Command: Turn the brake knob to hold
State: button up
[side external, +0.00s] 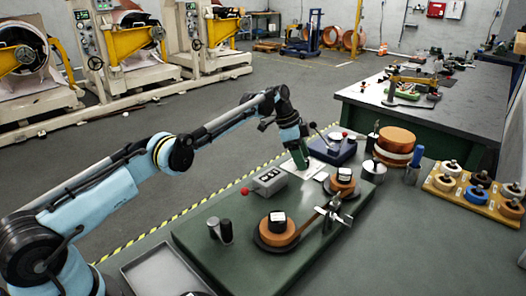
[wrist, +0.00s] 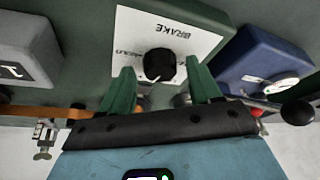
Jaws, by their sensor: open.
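The brake knob (wrist: 158,65) is black and round, on a white plate (wrist: 135,30) printed BRAKE, with a second word, seemingly HOLD, to the knob's left in the wrist view. My gripper (wrist: 159,72) has two green fingers, open, one on each side of the knob. Gaps show between the fingers and the knob, and nothing is held. A small pale mark shows at the knob's lower edge; where it points is hard to tell. In the side view my gripper (side external: 301,160) points down beside the plate (side external: 320,177); the knob is hidden there.
A grey box (side external: 267,180) with a red-tipped lever and a blue box (side external: 333,150) with a lever flank the plate. Copper spools (side external: 278,233) (side external: 343,180) stand on the green base (side external: 222,258). A wooden rack (side external: 445,190) holds several rolls at right.

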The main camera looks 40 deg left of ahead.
jog(key=v, duration=0.7)
jog(key=shift+r, duration=0.25)
jog(key=s+d+r+n+t+y, duration=0.1)
jog(key=d+r+n+y, duration=0.15)
jog(key=n, duration=0.65)
jog(key=s+d+r+n+y, duration=0.2)
jog(key=d+n+y, duration=0.15)
jog(key=n, duration=0.55)
jog(key=x, duration=1.2)
jog(key=shift+w+a+f, duration=0.1)
jog(key=shift+w+a, duration=0.3)
jog(key=c, duration=1)
